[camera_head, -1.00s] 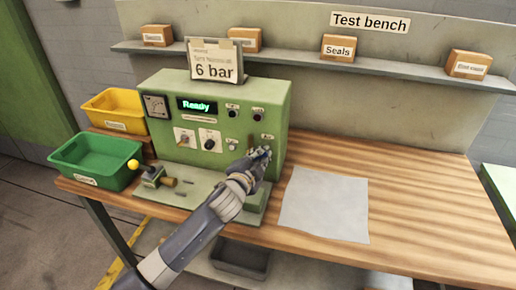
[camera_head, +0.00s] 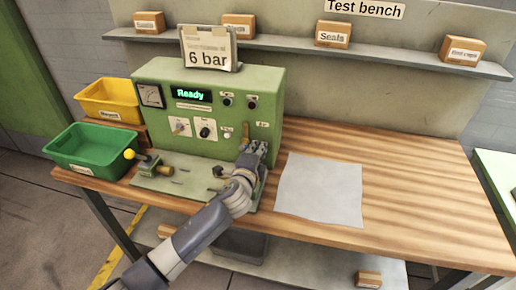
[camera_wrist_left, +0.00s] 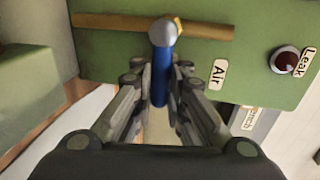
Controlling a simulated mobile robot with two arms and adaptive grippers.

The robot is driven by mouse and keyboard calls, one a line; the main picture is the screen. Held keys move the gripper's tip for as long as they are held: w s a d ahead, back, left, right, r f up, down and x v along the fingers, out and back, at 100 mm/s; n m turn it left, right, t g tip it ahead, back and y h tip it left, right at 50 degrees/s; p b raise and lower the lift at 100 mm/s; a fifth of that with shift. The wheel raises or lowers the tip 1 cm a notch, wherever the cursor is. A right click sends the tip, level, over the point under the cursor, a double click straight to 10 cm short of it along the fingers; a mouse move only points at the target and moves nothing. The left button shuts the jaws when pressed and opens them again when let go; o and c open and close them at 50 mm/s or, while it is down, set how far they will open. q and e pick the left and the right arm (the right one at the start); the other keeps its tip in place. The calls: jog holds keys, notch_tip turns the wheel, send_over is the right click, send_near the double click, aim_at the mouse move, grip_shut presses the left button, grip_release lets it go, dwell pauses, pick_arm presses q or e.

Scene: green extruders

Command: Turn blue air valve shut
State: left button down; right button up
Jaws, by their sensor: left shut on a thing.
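The blue air valve lever (camera_wrist_left: 161,88) shows in the left wrist view, with a round grey hub (camera_wrist_left: 164,31) at its top end. It lies crosswise to a brown pipe (camera_wrist_left: 115,21) on the green panel, beside the "Air" label (camera_wrist_left: 218,74). My left gripper (camera_wrist_left: 161,75) is shut on the lever, one finger on each side. In the head view my left gripper (camera_head: 252,152) is at the lower right of the green test machine (camera_head: 262,88), next to the upright pipe (camera_head: 244,143). The lever is hidden there. My right gripper is not in view.
A red lamp labelled "Leak" (camera_wrist_left: 285,60) is close to the gripper. Green (camera_head: 88,160) and yellow (camera_head: 98,107) bins are farther left. A grey sheet (camera_head: 320,190) lies on the bench at right.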

pick_arm(q)
jog(key=shift+s+f, duration=0.1)
jog(key=shift+f, duration=0.3)
jog(key=c, duration=1.6)
grip_release()
jog(key=shift+r, duration=0.1)
jog(key=shift+s+r, duration=0.1)
jog(key=shift+r, duration=0.1)
jog(key=v, duration=1.2)
